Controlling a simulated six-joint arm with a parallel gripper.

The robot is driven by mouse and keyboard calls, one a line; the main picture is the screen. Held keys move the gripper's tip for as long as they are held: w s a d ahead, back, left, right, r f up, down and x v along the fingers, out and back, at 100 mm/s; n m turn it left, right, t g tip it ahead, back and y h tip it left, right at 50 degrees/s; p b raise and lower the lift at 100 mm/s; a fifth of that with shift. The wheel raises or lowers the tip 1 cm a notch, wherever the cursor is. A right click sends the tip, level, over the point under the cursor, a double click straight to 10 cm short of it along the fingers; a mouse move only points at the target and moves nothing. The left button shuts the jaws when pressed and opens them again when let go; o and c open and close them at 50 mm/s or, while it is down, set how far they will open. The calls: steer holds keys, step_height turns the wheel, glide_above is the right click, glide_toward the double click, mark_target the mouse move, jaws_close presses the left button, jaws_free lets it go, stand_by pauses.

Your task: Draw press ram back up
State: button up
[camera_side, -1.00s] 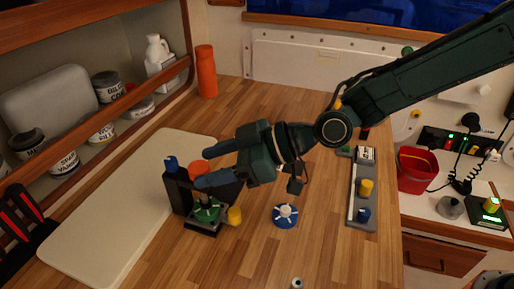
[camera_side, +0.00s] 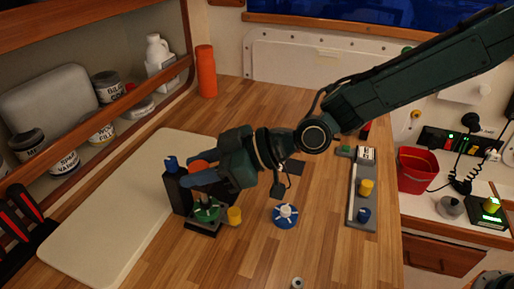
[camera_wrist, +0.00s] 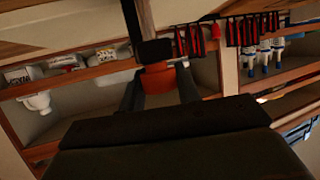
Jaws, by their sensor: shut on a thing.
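The small dark press (camera_side: 178,192) stands at the near edge of the pale board, with a blue knob (camera_side: 171,163) on top. Its orange-red ram knob (camera_side: 198,166) also shows in the wrist view (camera_wrist: 158,80), between my two fingers. My gripper (camera_side: 197,173) is shut on this knob, coming from the right. A green round part (camera_side: 207,211) sits low on the press, under my fingers. A yellow knob (camera_side: 234,215) is at its right. My gripper partly hides the ram, so its exact height cannot be told.
A blue-and-white round part (camera_side: 285,215) lies on the wood bench to the right. A grey strip with knobs (camera_side: 362,190) lies farther right. An orange bottle (camera_side: 206,72) stands behind. Shelves with cans are at the left, and a red bucket (camera_side: 416,170) is at the right.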

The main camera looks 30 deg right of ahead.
steer(key=shift+r, duration=1.65)
steer(key=o, duration=1)
steer(key=shift+c, duration=0.2)
steer(key=shift+f, duration=0.1)
steer(key=shift+d, duration=0.1)
steer(key=v, duration=1.3)
steer(key=shift+s+d+r, duration=0.15)
steer(key=shift+d+r, duration=0.05)
steer(key=shift+r, duration=0.05)
